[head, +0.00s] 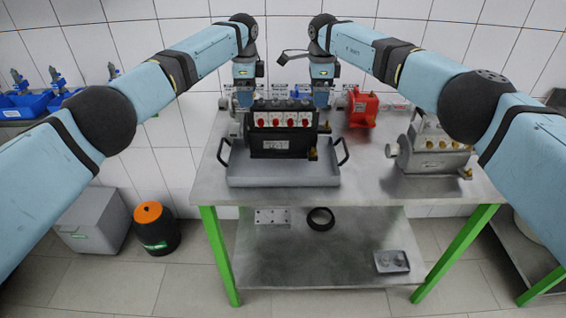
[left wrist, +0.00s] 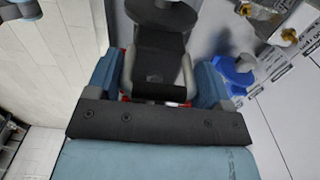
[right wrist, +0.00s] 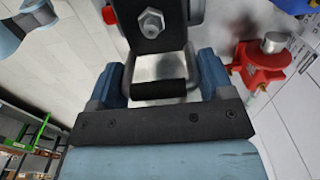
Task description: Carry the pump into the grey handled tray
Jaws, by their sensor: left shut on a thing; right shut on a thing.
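The pump is a black block (head: 283,143) with a light top strip and several red caps, in the middle of the head view. It is level over the back part of the grey handled tray (head: 283,182); I cannot tell whether its underside touches the tray floor. My left gripper (head: 245,98) is shut on the pump's left end, and its fingers also show in the left wrist view (left wrist: 160,80). My right gripper (head: 321,98) is shut on the pump's right end; its fingers flank a dark part in the right wrist view (right wrist: 160,82). The fingertips' contact is partly hidden.
The tray's black handles (head: 343,152) stand up at both sides. A silver pump (head: 433,150) stands on the right of the metal table (head: 400,187), and a red pump (head: 361,107) stands behind. Other parts are partly hidden at the back left. The table's front edge is clear.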

